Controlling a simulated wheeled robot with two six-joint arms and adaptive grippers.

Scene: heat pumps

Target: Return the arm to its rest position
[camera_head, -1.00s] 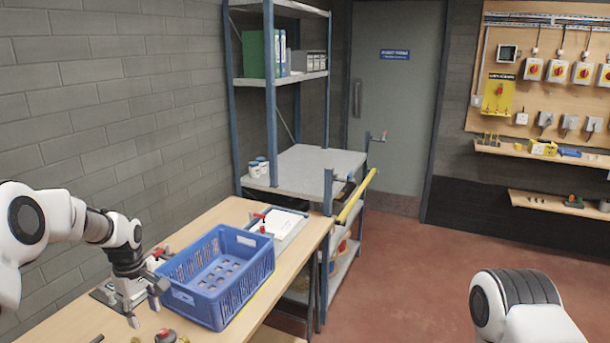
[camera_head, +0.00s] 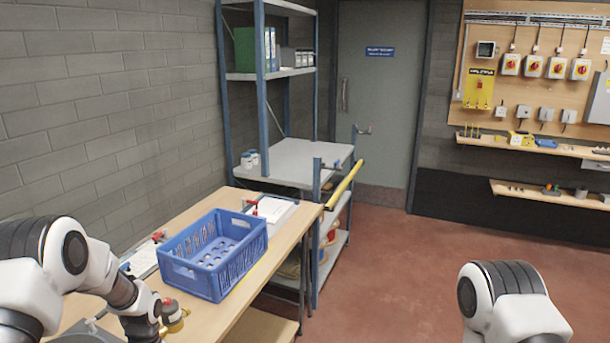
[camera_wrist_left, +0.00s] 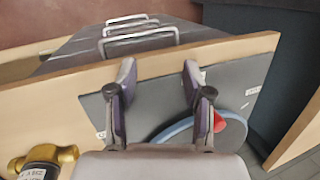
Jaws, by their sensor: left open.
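My left arm (camera_head: 70,265) comes in from the left, bent and low over the near end of the wooden workbench (camera_head: 208,205). In the head view its gripper end is at the bottom edge and partly cut off. In the left wrist view my left gripper (camera_wrist_left: 157,82) is open, its two fingers apart with nothing between them. Beneath or beyond the fingers lies a dark grey panel (camera_wrist_left: 152,105) on the wood. My right arm (camera_head: 505,300) shows at the lower right; its gripper is out of view.
A blue crate (camera_head: 215,262) stands on the bench right of my left arm. A brass fitting (camera_head: 173,318) is close to the left wrist and shows in the wrist view (camera_wrist_left: 45,158). A red and blue item (camera_wrist_left: 218,122) lies near the right finger. Floor right of the bench is clear.

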